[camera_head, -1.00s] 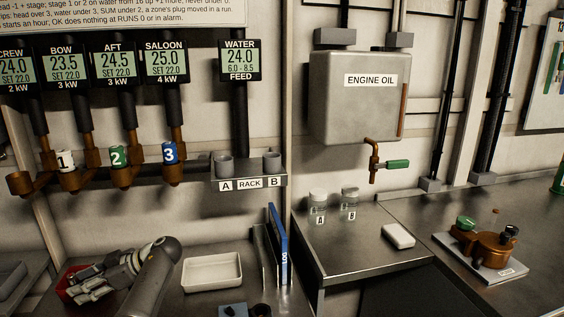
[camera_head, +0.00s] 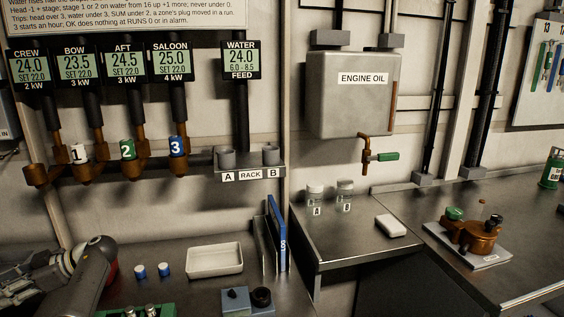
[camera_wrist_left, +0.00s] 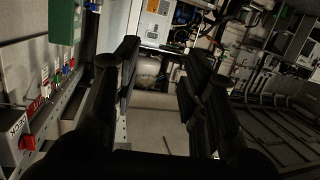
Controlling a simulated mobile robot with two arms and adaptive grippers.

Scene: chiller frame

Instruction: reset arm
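My left arm comes in at the lower left of the head view, over the bench. Its gripper (camera_head: 25,278) is at the left picture edge, partly cut off. In the left wrist view the two dark fingers of the left gripper (camera_wrist_left: 160,85) stand wide apart with nothing between them. Beyond them are a pale floor and equipment. My right arm and gripper are in neither view.
A red object (camera_head: 113,270) shows partly behind my left arm. Two blue-topped pieces (camera_head: 152,271), a white tray (camera_head: 214,261) and a blue log book (camera_head: 277,235) are on the left bench. Numbered plugs (camera_head: 128,149) hang above. The right counter (camera_head: 350,245) has free room.

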